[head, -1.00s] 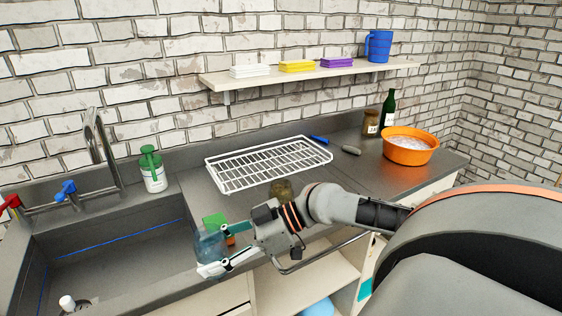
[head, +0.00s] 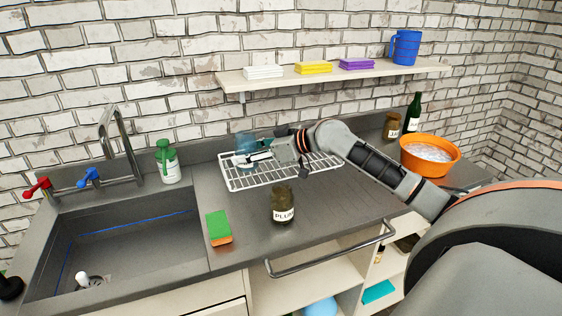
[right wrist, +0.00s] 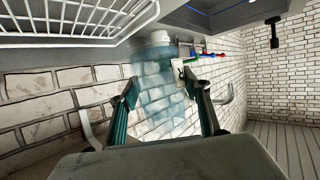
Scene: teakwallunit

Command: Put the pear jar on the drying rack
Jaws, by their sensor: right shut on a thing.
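My right gripper (head: 262,157) is shut on a blue-tinted glass jar (head: 242,146). In the right wrist view the jar (right wrist: 162,95) sits between the two fingertips. It has a pale end and a white label, which I cannot read, so I cannot confirm it is the pear jar. In the head view the jar appears over the rack's back left part. I cannot tell whether it touches the wires. The rack also shows in the right wrist view (right wrist: 75,30). My left gripper is out of view.
A dark jar marked PLUM (head: 283,205) stands in front of the rack, with a green and orange sponge (head: 219,227) to its left. Another jar (head: 391,126), a green bottle (head: 412,112) and an orange basin (head: 430,156) are at right. The sink (head: 120,240) is at left.

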